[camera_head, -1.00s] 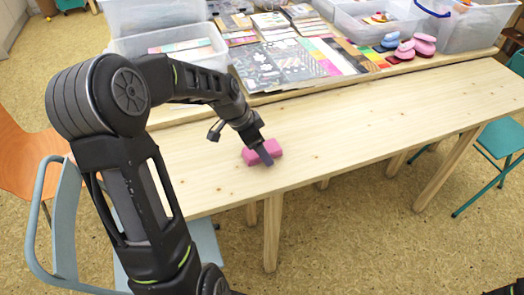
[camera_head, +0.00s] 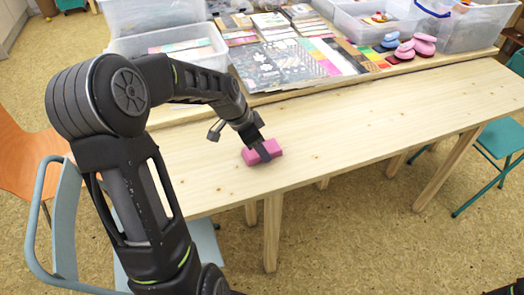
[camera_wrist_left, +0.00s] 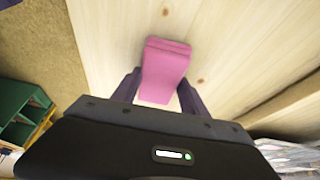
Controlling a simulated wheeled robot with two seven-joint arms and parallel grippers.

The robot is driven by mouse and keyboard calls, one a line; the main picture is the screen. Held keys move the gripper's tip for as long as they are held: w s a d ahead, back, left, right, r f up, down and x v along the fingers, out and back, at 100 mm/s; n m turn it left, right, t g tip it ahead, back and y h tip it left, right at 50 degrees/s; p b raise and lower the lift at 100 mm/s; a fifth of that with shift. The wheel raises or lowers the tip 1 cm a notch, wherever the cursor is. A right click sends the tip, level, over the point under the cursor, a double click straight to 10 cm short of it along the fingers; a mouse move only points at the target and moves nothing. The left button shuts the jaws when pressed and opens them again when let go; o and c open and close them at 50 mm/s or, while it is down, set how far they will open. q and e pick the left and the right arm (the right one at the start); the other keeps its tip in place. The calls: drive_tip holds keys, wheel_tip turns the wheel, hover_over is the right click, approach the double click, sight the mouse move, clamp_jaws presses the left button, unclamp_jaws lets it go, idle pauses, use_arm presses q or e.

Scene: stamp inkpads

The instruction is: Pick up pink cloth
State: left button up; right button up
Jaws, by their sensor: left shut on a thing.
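The pink cloth (camera_head: 274,147) is a small folded block on the bare wooden table, left of the table's middle in the head view. My left gripper (camera_head: 264,155) comes down on it from above, with its fingers at the cloth's sides. In the left wrist view the cloth (camera_wrist_left: 165,62) lies between the two dark fingers of the left gripper (camera_wrist_left: 159,92), which are shut on it. The cloth appears to be at table height; I cannot tell whether it still touches the top.
The wooden table (camera_head: 370,125) is clear to the right of the cloth. Behind it stand clear plastic bins (camera_head: 172,58), patterned papers (camera_head: 275,65) and several coloured stamp pads (camera_head: 424,45). An orange chair (camera_head: 28,160) is at the left, a teal chair (camera_head: 503,140) at the right.

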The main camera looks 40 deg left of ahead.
use_arm(q)
drive_tip(key=shift+c, duration=0.8)
wheel_tip(320, 180, up, 10)
drive_tip(key=shift+p, duration=0.3)
drive_tip(key=o, duration=0.8)
drive_tip(key=c, duration=0.6)
drive_tip(key=w+d+r+n+p, duration=0.1)
drive_tip(key=d+n+p, duration=0.1)
drive_tip(key=d, duration=0.3)
drive_tip(key=w+d+r+n+y+p, duration=0.1)
drive_tip(key=w+d+r+n+p, duration=0.1)
drive_tip(key=d, duration=0.4)
drive_tip(key=w+d+r+n+y+p, duration=0.1)
drive_tip(key=d+n+p, duration=0.1)
drive_tip(key=d, duration=0.4)
drive_tip(key=shift+w+d+r+t+p, duration=0.15)
drive_tip(key=shift+r+t+p, duration=0.2)
drive_tip(key=shift+p, duration=0.2)
